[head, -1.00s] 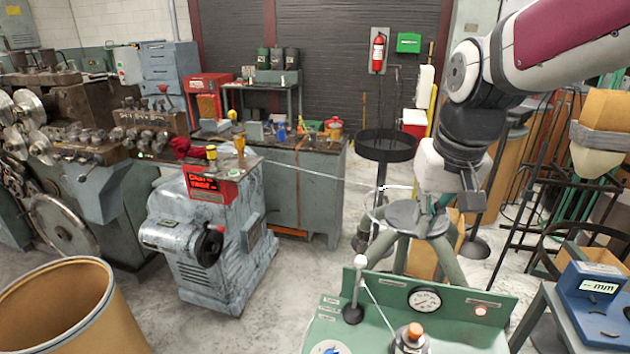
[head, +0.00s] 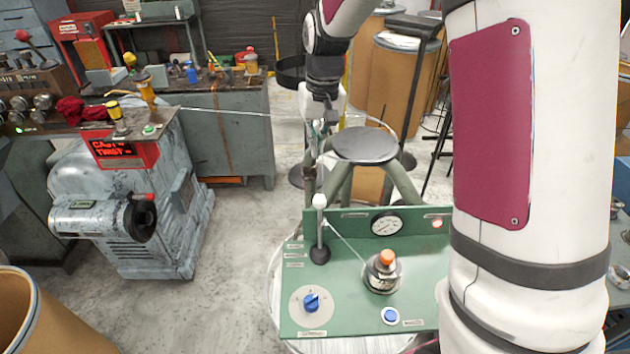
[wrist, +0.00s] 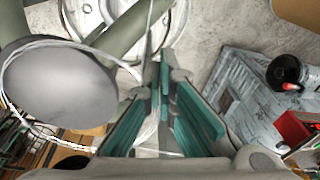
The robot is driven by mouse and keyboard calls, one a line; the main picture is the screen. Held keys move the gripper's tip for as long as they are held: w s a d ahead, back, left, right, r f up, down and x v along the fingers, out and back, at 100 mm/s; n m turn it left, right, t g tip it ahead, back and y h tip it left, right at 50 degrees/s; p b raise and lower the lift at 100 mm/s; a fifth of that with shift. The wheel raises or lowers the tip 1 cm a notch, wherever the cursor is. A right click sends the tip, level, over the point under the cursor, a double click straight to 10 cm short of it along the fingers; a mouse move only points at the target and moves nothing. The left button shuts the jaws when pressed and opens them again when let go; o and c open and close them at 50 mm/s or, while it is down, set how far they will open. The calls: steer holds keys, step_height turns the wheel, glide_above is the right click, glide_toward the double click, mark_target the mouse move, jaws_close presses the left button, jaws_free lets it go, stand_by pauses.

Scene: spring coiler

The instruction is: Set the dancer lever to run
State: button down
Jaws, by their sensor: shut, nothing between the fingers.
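A lever with a white ball knob (head: 319,202) and dark round base stands nearly upright at the left of a green control panel (head: 345,270); I take it for the dancer lever. Small labels (head: 294,254) sit to its left, too small to read. My gripper (head: 322,130) is beyond and above the panel, apart from the lever. In the wrist view my gripper (wrist: 165,85) shows its teal finger pads with nothing held. The lever is not clearly seen in the wrist view.
The panel also carries a blue knob (head: 311,302), a gauge (head: 387,223), an orange-topped part (head: 386,260) and a blue button (head: 390,315). A round stool (head: 365,145) stands behind it. A thin wire (head: 235,111) crosses toward my gripper. Open floor lies left of the panel.

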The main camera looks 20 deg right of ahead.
steer(key=shift+f, duration=0.1)
steer(key=shift+s+a+f+p, duration=0.15)
steer(key=shift+s+f+p, duration=0.35)
steer(key=shift+f, duration=0.95)
steer(key=shift+s+a+f+p, duration=0.1)
steer(key=shift+s+f+p, duration=0.35)
steer(key=shift+f, duration=1.05)
steer(key=shift+s+a+f+p, duration=0.15)
steer(key=shift+s+f+p, duration=0.3)
steer(key=shift+f, duration=1)
